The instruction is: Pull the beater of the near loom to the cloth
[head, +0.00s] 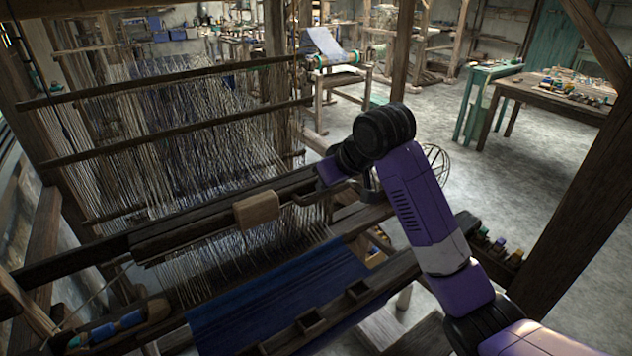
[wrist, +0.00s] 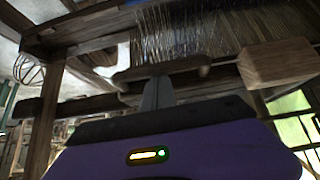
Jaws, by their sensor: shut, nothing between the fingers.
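The near loom's beater (head: 195,228) is a long dark beam across the warp threads, with a light wooden block (head: 256,208) on it. The block also shows in the wrist view (wrist: 276,64). The blue cloth (head: 285,297) lies in front, with bare warp between its edge and the beater. My gripper is at the beater's right part, beside a curved bar. In the wrist view its fingers (wrist: 157,92) are shut and empty, reaching up to a wooden bar (wrist: 185,68). I cannot tell whether they touch it; in the head view the fingertips are not clear.
Warp threads (head: 190,130) and cross bars rise behind the beater. A slotted front beam (head: 350,297) borders the cloth. A loom post (head: 575,180) stands at right. Blue bobbins (head: 105,332) lie at lower left. A table with small items (head: 550,92) stands beyond open floor.

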